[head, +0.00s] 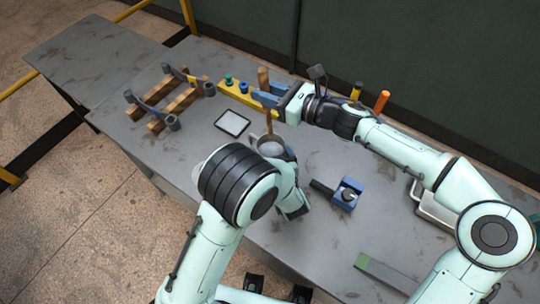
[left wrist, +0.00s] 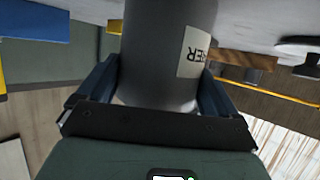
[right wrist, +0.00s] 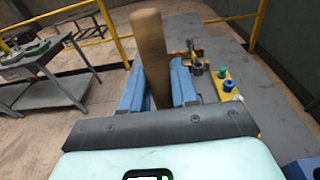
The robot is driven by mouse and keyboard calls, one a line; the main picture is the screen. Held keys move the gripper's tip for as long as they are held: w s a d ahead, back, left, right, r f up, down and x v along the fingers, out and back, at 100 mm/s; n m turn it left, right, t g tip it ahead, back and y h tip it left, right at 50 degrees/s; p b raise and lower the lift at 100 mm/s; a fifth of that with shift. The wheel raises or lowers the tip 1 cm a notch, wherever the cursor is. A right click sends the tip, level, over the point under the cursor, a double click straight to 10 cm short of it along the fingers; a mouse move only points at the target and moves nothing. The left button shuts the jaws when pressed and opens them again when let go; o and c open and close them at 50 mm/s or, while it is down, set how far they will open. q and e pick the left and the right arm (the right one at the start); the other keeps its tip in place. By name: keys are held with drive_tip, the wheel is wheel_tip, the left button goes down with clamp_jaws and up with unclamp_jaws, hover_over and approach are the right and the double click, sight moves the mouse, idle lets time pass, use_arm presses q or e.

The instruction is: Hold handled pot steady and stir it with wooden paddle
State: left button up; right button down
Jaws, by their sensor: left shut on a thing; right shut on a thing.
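The grey pot (head: 271,149) stands on the grey table, partly hidden behind my left arm in the head view. In the left wrist view its grey, rounded side (left wrist: 165,45) carries a white label. My left gripper (left wrist: 160,85) is shut on the pot, with one blue finger on each side; the head view hides its fingertips. The wooden paddle (head: 263,77) is close to upright, its lower shaft running down to the pot's opening; its lower end is hidden. My right gripper (head: 264,95) is shut on the paddle's shaft above the pot, also visible in the right wrist view (right wrist: 150,50).
A rack of wooden bars with grey hooks (head: 165,97) is at left. A yellow strip (head: 235,91) with green and blue knobs lies behind the pot. A white-faced tablet (head: 232,123) is left of it, a blue block (head: 346,194) right. An orange cylinder (head: 381,101) stands at the back.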

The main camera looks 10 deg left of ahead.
use_arm(q)
drive_tip(key=o, duration=1.1)
drive_tip(key=shift+c, duration=0.2)
drive_tip(key=shift+s, duration=0.1)
drive_tip(key=v, duration=1.2)
